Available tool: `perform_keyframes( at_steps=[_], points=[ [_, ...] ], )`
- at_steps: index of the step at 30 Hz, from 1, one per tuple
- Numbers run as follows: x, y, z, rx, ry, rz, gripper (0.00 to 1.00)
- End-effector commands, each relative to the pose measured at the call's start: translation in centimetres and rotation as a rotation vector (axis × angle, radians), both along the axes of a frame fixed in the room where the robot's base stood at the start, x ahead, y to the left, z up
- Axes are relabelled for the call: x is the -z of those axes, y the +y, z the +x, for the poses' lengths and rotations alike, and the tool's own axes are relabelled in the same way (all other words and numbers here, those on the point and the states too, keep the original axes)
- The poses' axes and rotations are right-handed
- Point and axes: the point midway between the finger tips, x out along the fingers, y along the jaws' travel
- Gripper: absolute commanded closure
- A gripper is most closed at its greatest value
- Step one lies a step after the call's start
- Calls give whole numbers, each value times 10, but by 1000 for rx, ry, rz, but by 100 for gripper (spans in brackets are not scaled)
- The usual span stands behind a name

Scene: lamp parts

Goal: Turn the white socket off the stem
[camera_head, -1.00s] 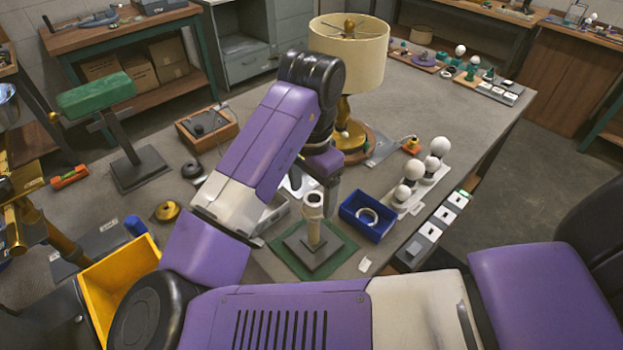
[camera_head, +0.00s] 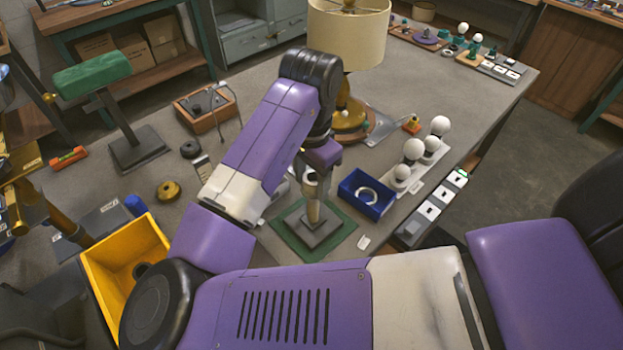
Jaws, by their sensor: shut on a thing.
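The cream-white socket (camera_head: 310,189) sits on top of a short tan stem (camera_head: 314,212), which stands upright on a dark square base (camera_head: 314,230). My gripper (camera_head: 312,176) comes down from above and is shut on the socket. My wrist and fingers hide the socket's upper part. I cannot tell whether the socket has turned on the stem.
The base stands on a green mat (camera_head: 288,242). A blue bin (camera_head: 367,194) with a white ring is close on the right, with white bulbs (camera_head: 414,150) beyond. A brass lamp with a cream shade (camera_head: 348,35) stands behind. A yellow bin (camera_head: 122,250) is at left.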

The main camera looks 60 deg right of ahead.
Motion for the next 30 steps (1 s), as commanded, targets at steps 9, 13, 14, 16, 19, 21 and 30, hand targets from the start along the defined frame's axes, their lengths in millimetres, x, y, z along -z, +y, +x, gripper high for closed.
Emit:
perform_keyframes(
  at_steps=[9,13,14,16,19,21,30],
  points=[
    [-1,0,0,-8,0,-1,97],
    [-2,0,-1,-65,1,-2,97],
    [-3,0,-1,-82,2,-1,97],
    [-3,0,-1,-124,1,-2,97],
    [-3,0,-2,-184,3,-2,97],
    [-3,0,-2,-225,1,-2,97],
    [-3,-1,-3,-399,3,-2,97]
  ],
)
